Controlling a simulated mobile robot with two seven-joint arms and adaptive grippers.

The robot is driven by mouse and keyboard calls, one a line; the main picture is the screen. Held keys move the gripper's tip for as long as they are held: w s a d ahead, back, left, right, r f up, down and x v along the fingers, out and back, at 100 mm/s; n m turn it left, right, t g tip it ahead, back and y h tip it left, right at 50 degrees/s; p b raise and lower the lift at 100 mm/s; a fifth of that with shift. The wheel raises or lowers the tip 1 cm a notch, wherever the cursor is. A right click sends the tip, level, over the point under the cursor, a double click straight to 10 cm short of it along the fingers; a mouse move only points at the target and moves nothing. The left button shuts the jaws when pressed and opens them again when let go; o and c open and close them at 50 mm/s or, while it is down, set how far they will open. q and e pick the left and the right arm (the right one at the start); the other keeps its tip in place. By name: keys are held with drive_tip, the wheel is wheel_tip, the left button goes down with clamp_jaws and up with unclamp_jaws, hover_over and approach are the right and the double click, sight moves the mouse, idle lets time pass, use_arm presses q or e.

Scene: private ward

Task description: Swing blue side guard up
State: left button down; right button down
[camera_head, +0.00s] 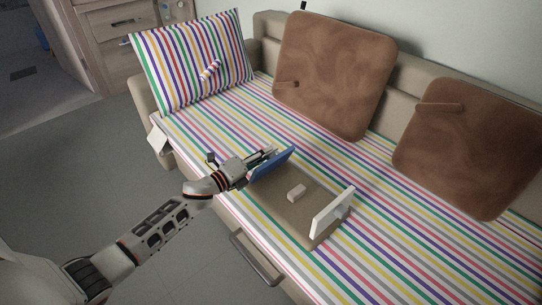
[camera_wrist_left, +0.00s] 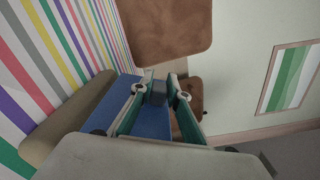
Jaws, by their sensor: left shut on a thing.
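The blue side guard (camera_head: 273,164) is a flat panel at the left end of a brown base board (camera_head: 282,205) lying on the striped bed. It stands up off the board, and its exact angle is hard to tell. My left gripper (camera_head: 264,157) is shut on the guard's upper edge, covering part of it. In the left wrist view the blue side guard (camera_wrist_left: 152,122) lies between and below the fingers (camera_wrist_left: 157,94). The white side guard (camera_head: 333,212) stands at the right end of the board. My right gripper is not in view.
A striped pillow (camera_head: 192,60) and brown cushions (camera_head: 333,75) (camera_head: 475,150) rest at the bed's head and back. A grey rail (camera_head: 256,258) runs along the front side. The striped cover around the board is clear.

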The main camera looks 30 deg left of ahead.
use_arm(q)
drive_tip(key=shift+w+a+f+n, duration=0.1)
drive_tip(key=shift+w+a+n, duration=0.1)
drive_tip(key=shift+a+n, duration=0.45)
drive_tip(key=shift+w+a+f+n, duration=0.15)
drive_tip(key=shift+a+n, duration=0.25)
drive_tip(key=shift+n, duration=0.5)
drive_tip(key=shift+w+a+f+n, duration=0.1)
drive_tip(key=shift+w+a+n, duration=0.15)
drive_tip(key=shift+a+n, duration=0.4)
drive_tip(key=shift+d, duration=0.1)
drive_tip(key=c, duration=1.9)
unclamp_jaws()
drive_tip(key=shift+s, duration=0.1)
drive_tip(key=v, duration=1.1)
drive_tip(key=shift+s+r, duration=0.1)
drive_tip(key=shift+s, duration=0.3)
